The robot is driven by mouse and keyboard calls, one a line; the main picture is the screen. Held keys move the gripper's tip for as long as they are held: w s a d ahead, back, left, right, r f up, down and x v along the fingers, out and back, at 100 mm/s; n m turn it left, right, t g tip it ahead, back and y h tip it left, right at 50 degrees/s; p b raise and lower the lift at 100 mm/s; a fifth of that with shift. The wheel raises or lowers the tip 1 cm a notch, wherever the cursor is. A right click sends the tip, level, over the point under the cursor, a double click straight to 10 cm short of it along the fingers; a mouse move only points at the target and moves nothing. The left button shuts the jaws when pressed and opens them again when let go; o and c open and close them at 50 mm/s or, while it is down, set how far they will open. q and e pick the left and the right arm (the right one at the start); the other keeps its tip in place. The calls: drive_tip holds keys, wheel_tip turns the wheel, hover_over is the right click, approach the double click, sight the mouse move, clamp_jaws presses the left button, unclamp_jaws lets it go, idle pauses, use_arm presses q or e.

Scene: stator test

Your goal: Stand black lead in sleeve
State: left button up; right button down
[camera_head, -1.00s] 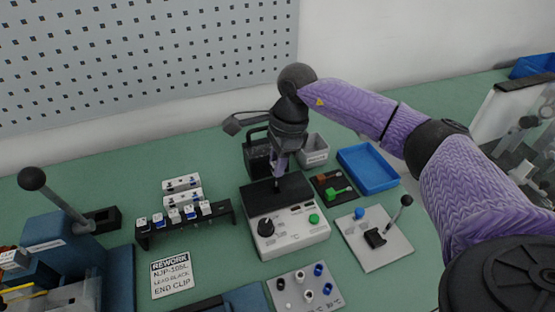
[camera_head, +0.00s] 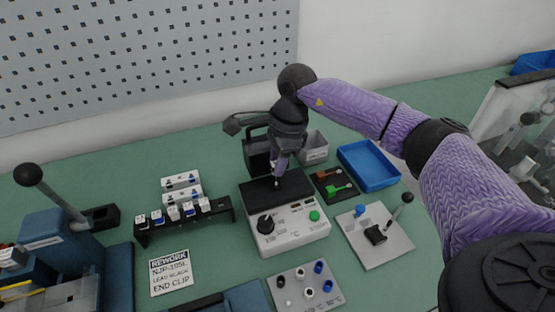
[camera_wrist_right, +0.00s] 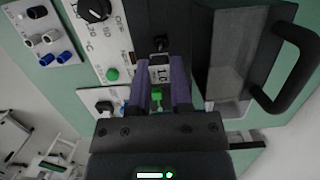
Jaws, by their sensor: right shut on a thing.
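My right gripper (camera_head: 279,172) points down over the black top of the white tester (camera_head: 290,237). In the right wrist view, its two purple fingers (camera_wrist_right: 160,82) are shut on a small pale block with dark parts (camera_wrist_right: 160,70). A small pale tip (camera_head: 277,184) shows below the fingers in the head view. I cannot tell for sure whether this is the black lead. A small dark round fitting (camera_wrist_right: 159,44) lies just beyond the fingertips. No sleeve can be made out with certainty. My left gripper is not in view.
A black handled box (camera_head: 257,155) and a grey bin (camera_head: 314,149) stand behind the tester. To the right are a black tray with brown and green clips (camera_head: 340,190), a blue tray (camera_head: 385,180) and a lever plate (camera_head: 392,250). A rack (camera_head: 185,224) stands left.

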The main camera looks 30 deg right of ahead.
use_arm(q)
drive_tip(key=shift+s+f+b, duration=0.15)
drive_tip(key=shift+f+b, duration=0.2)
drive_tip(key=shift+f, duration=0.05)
use_arm(e)
drive_tip(key=shift+f, duration=0.6)
drive_tip(key=shift+f+b, duration=0.45)
drive_tip(key=shift+f, duration=0.25)
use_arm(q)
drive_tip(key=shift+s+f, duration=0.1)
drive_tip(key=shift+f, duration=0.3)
use_arm(e)
drive_tip(key=shift+c, duration=2.3)
unclamp_jaws()
